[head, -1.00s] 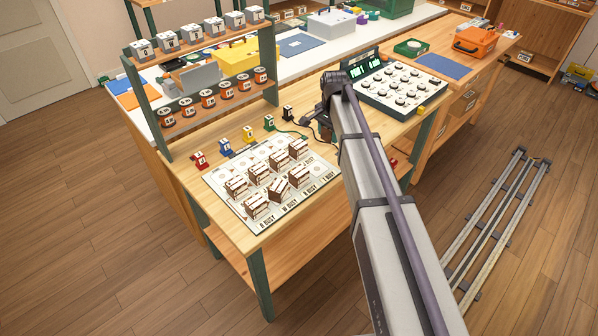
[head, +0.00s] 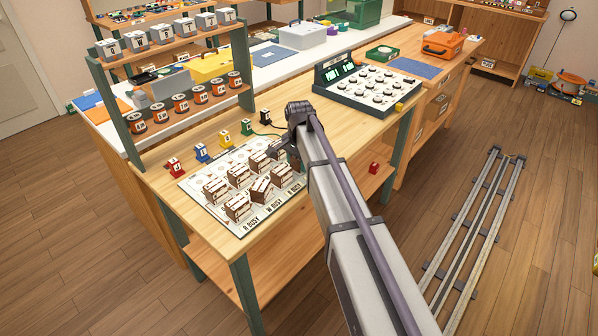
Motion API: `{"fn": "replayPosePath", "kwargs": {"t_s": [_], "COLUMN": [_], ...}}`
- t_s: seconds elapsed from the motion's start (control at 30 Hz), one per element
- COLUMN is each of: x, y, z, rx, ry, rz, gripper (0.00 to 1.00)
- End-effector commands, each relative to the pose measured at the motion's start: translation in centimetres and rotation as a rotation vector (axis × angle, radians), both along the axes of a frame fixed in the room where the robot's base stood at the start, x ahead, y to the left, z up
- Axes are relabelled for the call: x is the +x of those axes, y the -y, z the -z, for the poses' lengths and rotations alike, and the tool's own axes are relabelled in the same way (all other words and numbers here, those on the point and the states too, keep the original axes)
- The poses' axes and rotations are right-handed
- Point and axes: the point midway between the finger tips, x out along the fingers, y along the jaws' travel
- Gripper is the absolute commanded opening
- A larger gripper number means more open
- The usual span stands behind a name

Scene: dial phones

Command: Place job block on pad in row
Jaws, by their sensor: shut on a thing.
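The white board (head: 190,187) on the wooden bench has printed round pads and BUSY labels along its front edge. Several brown-and-white job blocks stand on it, including a front one (head: 237,207), a left one (head: 214,191) and one in the middle (head: 262,190). My gripper (head: 284,150) is low at the board's right side, close to the rightmost blocks, and partly hidden by my arm. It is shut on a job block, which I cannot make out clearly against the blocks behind. Whether the held block touches the board I cannot tell.
Coloured numbered markers, such as the red one (head: 174,168) and the yellow one (head: 247,128), line the board's back edge. A rack (head: 190,105) of grey blocks and orange spools stands behind left. A dial console (head: 368,85) stands right. A red block (head: 373,168) lies on the lower shelf.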

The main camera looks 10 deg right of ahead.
Motion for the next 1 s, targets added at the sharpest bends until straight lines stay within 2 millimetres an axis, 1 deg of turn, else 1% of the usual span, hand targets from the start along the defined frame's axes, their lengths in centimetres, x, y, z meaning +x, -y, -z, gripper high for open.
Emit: {"fn": "replayPosePath", "kwargs": {"t_s": [0.03, 0.17, 0.33, 0.37, 0.6, 0.63, 0.87, 0.97, 1.0], "x": [0.0, 0.0, 0.0, 0.0, 0.0, 0.0, 0.0, 0.0, 0.0], "y": [0.0, 0.0, 0.0, 0.0, 0.0, 0.0, 0.0, 0.0, 0.0], "z": [0.5, 0.1, 0.6, 0.6, 0.5, 0.5, 0.3, -0.6, -1.3], "rx": [0.0, 0.0, 0.0, 0.0, 0.0, 0.0, 0.0, 0.0, 0.0], "ry": [0.0, 0.0, 0.0, 0.0, 0.0, 0.0, 0.0, 0.0, 0.0], "rz": [0.0, 0.0, 0.0, 0.0, 0.0, 0.0, 0.0, 0.0, 0.0], "gripper": [0.22, 0.22, 0.22, 0.48, 0.71, 0.72, 0.72, 0.72, 0.72]}}
